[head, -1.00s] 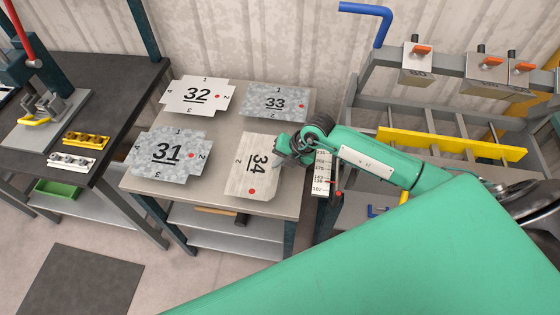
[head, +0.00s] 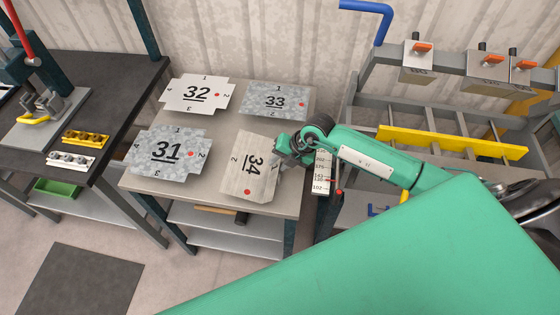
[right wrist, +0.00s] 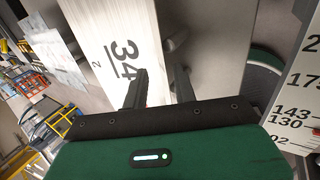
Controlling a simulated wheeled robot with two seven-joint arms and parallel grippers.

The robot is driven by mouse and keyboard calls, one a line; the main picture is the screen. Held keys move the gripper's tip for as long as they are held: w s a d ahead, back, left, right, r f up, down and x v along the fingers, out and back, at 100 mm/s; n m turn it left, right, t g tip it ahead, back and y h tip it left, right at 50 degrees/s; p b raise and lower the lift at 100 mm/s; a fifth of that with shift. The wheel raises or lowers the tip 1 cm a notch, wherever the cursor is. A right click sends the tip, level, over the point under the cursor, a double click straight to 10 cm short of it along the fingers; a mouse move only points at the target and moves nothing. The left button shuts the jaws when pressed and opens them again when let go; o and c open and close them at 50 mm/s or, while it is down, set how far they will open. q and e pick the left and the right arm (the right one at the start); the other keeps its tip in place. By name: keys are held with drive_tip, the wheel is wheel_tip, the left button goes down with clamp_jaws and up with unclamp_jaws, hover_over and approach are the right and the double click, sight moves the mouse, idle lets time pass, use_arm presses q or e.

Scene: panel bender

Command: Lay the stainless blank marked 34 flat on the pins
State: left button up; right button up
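The stainless blank marked 34 (head: 250,168) is at the front right of the low table, turned sideways, with a red dot. Its face also shows in the right wrist view (right wrist: 105,35). My right gripper (head: 286,158) is at its right edge. In the right wrist view my two dark fingers (right wrist: 161,82) stand apart, the left one in front of the blank and the right one beyond its edge. I see no clear grip on the blank. I cannot make out the pins. My left gripper is not in view.
Blanks 31 (head: 167,153), 32 (head: 197,93) and 33 (head: 274,101) lie on the same table (head: 222,122). A dark bench (head: 122,85) with a press stands at left. A marked scale (head: 321,172) stands close beside my right gripper. A grey rack with a yellow bar (head: 450,143) is at right.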

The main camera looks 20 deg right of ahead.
drive_tip(key=b+v, duration=0.4)
drive_tip(key=v, duration=1)
